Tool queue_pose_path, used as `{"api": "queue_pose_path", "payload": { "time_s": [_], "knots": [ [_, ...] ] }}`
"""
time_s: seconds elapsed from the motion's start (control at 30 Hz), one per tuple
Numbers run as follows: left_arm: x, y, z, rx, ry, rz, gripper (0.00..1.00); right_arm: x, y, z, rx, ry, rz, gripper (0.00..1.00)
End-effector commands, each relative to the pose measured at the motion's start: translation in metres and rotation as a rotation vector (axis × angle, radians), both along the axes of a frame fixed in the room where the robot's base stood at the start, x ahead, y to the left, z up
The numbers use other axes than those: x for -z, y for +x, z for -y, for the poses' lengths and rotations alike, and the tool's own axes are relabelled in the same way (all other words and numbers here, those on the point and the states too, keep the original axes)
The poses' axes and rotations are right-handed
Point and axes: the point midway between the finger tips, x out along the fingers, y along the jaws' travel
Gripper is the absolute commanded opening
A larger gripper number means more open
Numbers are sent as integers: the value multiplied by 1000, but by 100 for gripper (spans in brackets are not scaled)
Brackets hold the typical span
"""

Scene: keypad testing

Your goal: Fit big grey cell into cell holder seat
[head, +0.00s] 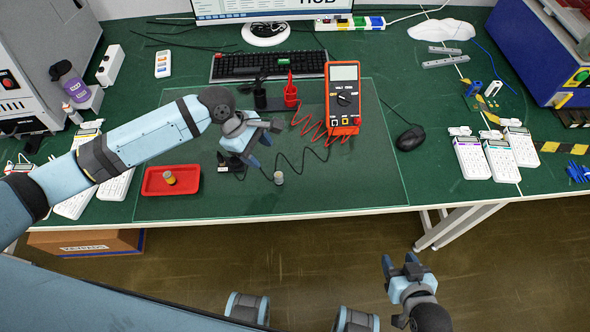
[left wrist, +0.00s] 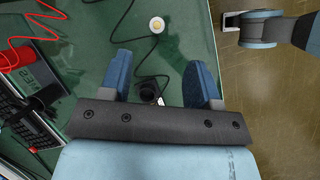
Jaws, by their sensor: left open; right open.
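The big grey cell (head: 278,178) stands upright on the glass mat, right of and nearer the front edge than my left gripper (head: 260,151). In the left wrist view the cell (left wrist: 156,25) shows from above as a pale round top, beyond the fingertips and apart from them. My left gripper (left wrist: 158,65) is open and empty above the mat. A small black object (head: 224,167), possibly the cell holder, sits partly hidden below it; a dark round part (left wrist: 148,91) shows between the fingers. My right gripper (head: 400,263) is open and empty, in front of the table.
A red tray (head: 152,186) with a yellow-brown cell (head: 169,177) lies to the left. An orange multimeter (head: 343,98) with red and black leads stands behind. A mouse (head: 410,138) and keypads (head: 471,158) are to the right. The mat's front right is clear.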

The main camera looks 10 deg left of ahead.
Motion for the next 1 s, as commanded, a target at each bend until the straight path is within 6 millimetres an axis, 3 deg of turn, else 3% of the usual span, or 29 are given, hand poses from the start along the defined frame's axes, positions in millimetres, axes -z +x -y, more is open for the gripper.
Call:
{"api": "queue_pose_path", "payload": {
  "time_s": [0.1,0.23,0.6,0.87,1.0],
  "knots": [
    [-7,5,-15,-88,43,-88,57,5,0,0,-1,0,0,51],
    [-3,6,-17,-125,56,-125,57,6,0,-1,-2,0,-1,51],
    [58,2,9,-123,55,-125,57,10,-2,-1,-3,0,-5,51],
    [76,1,17,-123,55,-122,57,10,-2,0,-1,-1,-5,51],
    [94,1,27,-122,54,-122,57,10,-1,0,0,-1,-4,51]
  ]
}}
